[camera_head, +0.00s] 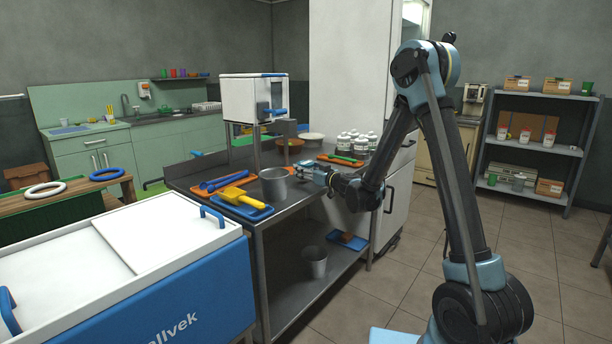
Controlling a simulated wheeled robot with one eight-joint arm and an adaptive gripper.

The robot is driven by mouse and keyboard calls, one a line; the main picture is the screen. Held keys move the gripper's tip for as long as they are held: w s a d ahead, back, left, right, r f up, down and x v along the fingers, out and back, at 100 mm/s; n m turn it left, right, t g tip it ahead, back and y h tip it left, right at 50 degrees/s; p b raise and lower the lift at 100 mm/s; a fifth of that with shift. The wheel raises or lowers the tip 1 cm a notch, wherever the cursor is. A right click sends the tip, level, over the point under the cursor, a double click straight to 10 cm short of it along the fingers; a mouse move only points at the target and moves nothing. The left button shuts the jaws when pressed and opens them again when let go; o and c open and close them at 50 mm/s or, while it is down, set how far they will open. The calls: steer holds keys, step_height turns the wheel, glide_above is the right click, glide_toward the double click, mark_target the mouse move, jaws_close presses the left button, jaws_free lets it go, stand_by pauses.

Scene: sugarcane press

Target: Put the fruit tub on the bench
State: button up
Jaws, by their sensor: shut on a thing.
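A grey metal tub (273,187), which I take for the fruit tub, stands upright at the front edge of the steel bench (296,206). My gripper (303,173) reaches in from the right, low over the bench, with its fingertips at the tub's right side near the rim. It is shut on the tub. The exact contact is small and partly hidden, and I cannot tell whether the tub's base touches the bench top. The inside of the tub is too small to make out.
A yellow scoop (240,196) on a blue tray lies left of the tub. A white press (252,98) stands behind it. White bottles (352,142) and an orange board (341,160) are at the back right. Another grey bucket (315,262) is on the lower shelf.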

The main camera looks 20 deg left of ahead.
mark_target(306, 162)
step_height(306, 162, up, 9)
steer(key=shift+f, duration=0.1)
step_height(306, 162, up, 7)
steer(key=w+d+f+m+t+h, duration=0.3)
steer(key=w+d+f, duration=0.2)
steer(key=w+d, duration=0.4)
steer(key=w+d+f+m+t+h, duration=0.2)
steer(key=w+d+f+h, duration=0.3)
steer(key=d, duration=0.7)
steer(key=w+d+f+m+t+h, duration=0.1)
steer(key=w+d+f+m+h, duration=0.1)
steer(key=d, duration=0.8)
steer(key=w+d+f+m+t+h, duration=0.1)
steer(key=d+f, duration=0.3)
steer(key=d, duration=0.6)
steer(key=w+d+f+m+h, duration=0.3)
steer(key=d+h, duration=0.1)
steer(key=d, duration=0.7)
steer(key=shift+w+f+t, duration=0.15)
steer(key=shift+w+t, duration=0.15)
steer(key=shift+t, duration=0.1)
steer(key=shift+a, duration=0.15)
